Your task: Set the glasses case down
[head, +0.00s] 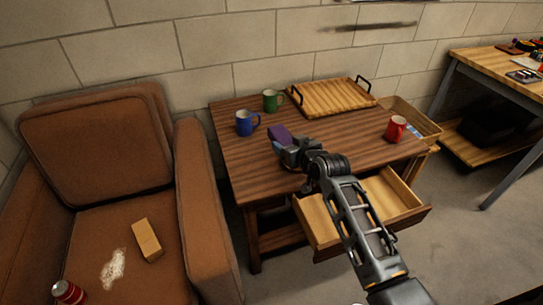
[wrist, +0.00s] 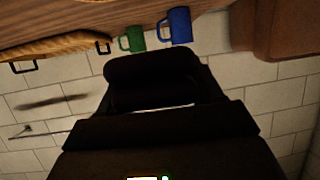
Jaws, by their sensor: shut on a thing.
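A purple case (head: 279,134), which I take to be the glasses case, is in my gripper (head: 284,146). My gripper is shut on its lower end, and the case stands up from the jaws, tilted, over the left half of the brown wooden table (head: 340,146). I cannot tell if the case touches the tabletop. The wrist view is turned over; dark shapes of my gripper fill its middle, and the case cannot be made out there.
A blue mug (head: 246,123) and a green mug (head: 271,101) stand behind the case. A wooden tray (head: 330,97) lies at the back, a red mug (head: 396,128) at the right. The table's drawer (head: 398,202) is open below my arm. A brown armchair (head: 204,215) stands left.

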